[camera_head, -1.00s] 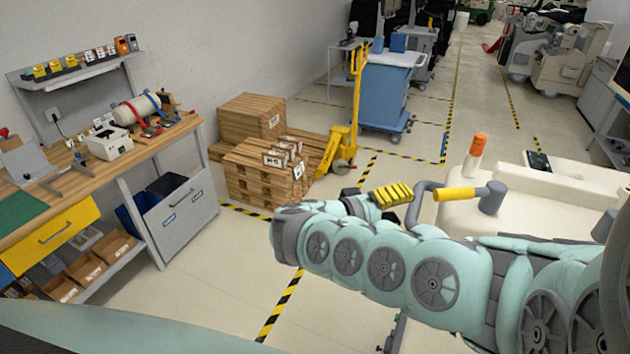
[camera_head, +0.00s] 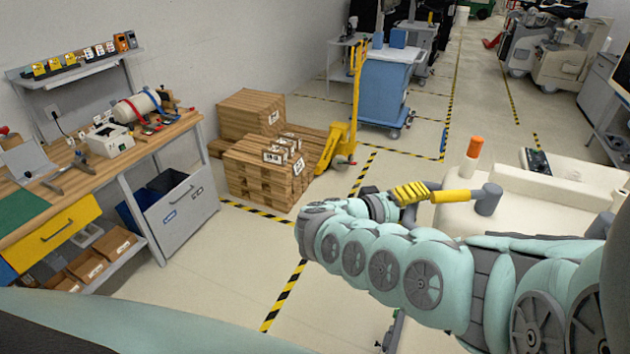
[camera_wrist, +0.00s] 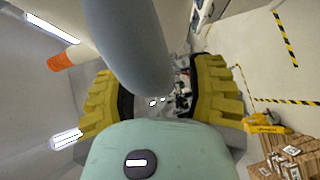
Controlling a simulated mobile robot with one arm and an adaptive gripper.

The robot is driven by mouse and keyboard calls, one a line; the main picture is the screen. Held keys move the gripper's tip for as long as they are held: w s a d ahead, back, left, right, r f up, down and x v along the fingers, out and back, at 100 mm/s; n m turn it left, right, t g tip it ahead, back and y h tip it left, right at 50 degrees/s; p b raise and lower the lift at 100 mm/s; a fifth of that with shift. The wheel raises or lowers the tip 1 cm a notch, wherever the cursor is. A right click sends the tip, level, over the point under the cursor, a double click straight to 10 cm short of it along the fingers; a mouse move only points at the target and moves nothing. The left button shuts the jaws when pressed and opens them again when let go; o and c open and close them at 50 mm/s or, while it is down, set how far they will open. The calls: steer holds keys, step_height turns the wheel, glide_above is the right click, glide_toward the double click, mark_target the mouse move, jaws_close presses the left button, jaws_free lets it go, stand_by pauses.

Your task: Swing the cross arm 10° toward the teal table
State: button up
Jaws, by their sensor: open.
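A grey bent bar with a yellow sleeve (camera_head: 455,196), which looks like the cross arm, runs left from a grey post (camera_head: 488,198) on a cream covered cart (camera_head: 545,190). My gripper (camera_head: 410,192), with yellow ribbed fingers, is at the bar's left end and hides its bend. In the wrist view my gripper (camera_wrist: 160,85) is open, and a thick grey bar (camera_wrist: 125,45) lies between the fingers, with a gap on the right; contact on the left cannot be told. No table is clearly teal.
An orange-capped post (camera_head: 473,150) stands on the cream cart. A workbench (camera_head: 150,145) is at the left, with wooden crates (camera_head: 255,180), a yellow pallet jack (camera_head: 342,140) and a blue cart (camera_head: 385,95) behind. Taped floor (camera_head: 240,265) between is clear.

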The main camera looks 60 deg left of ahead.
steer(key=shift+c, duration=0.2)
jaws_close()
stand_by(0.4)
